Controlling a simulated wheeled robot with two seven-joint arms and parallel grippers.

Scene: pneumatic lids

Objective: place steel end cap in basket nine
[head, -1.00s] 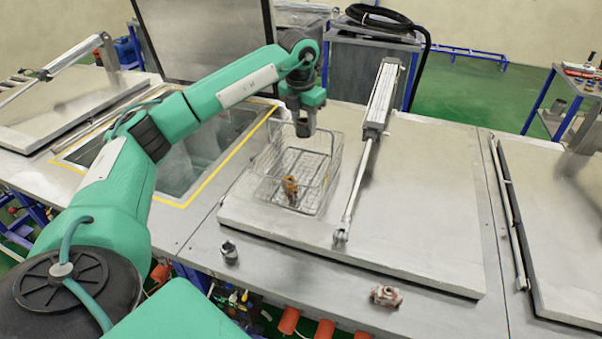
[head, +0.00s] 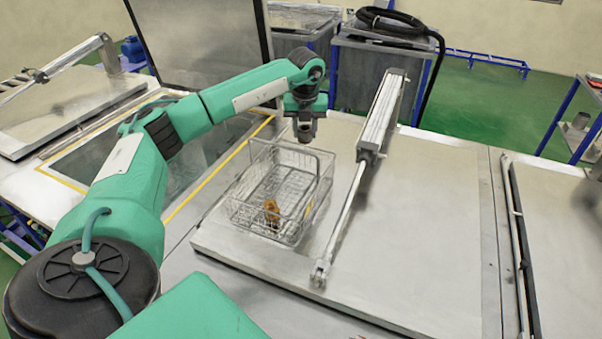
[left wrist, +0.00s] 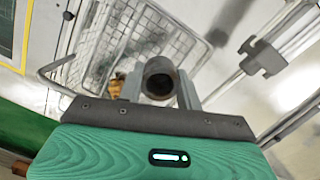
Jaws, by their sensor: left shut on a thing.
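My left gripper (head: 305,133) is shut on a grey, hollow, round metal part, taken to be the steel end cap (left wrist: 160,77), held between its two fingers in the left wrist view. A wire basket (head: 243,218) sits on the closed metal lid. In the head view the gripper is above the basket's far side, near its raised handle. A brass-coloured fitting (head: 271,212) lies inside the basket near its front. No number on the basket can be read. My right gripper is not in view.
A pneumatic cylinder with a rod (head: 372,145) stands along the lid (head: 420,230), right of the basket. An open tank with a raised lid (head: 200,40) is behind my left arm. The lid's right part is clear.

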